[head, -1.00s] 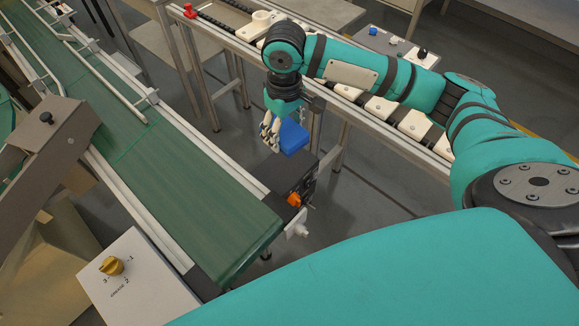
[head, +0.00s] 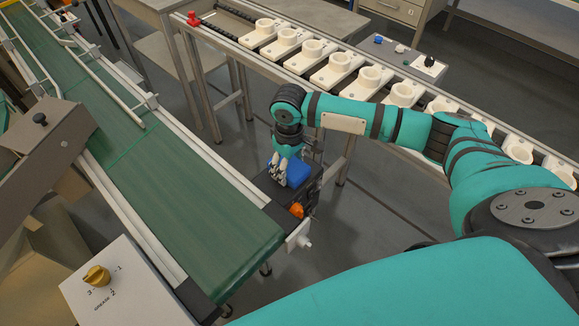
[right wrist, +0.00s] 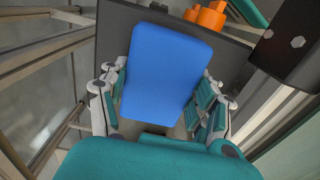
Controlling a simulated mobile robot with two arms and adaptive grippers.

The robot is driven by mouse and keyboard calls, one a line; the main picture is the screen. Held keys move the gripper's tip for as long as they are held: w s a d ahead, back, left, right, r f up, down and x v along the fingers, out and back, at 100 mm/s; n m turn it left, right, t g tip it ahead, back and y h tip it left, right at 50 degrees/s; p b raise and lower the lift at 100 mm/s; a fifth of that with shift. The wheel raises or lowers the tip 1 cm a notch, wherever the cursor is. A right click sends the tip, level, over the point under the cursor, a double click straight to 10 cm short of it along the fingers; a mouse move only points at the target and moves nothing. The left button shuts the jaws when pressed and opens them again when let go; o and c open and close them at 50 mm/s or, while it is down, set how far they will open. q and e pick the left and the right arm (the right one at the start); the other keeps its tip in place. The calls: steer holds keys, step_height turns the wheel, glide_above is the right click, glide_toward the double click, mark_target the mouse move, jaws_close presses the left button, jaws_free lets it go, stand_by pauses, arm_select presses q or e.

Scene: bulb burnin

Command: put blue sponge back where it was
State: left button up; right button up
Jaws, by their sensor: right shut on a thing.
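The blue sponge (head: 298,172) is a blue block in my right gripper (head: 280,178). In the right wrist view the sponge (right wrist: 167,72) sits between the two fingers of the right gripper (right wrist: 162,100), which is shut on it. The sponge is over the dark box top (head: 266,187) at the side of the green conveyor's end. I cannot tell whether the sponge touches that top. My left gripper does not show in the head view.
An orange knob (head: 296,209) is close by the sponge, also in the right wrist view (right wrist: 208,15). The green conveyor belt (head: 190,205) lies to the left. A rail with several white holders (head: 338,68) runs behind my right arm. A control panel with a yellow knob (head: 96,276) stands front left.

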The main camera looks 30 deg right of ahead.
mark_target(290, 165)
steer(key=shift+f, duration=0.2)
steer(key=shift+f, duration=0.1)
steer(key=o, duration=1)
steer(key=shift+o, duration=0.2)
step_height(290, 165, up, 12)
steer(key=p, duration=0.1)
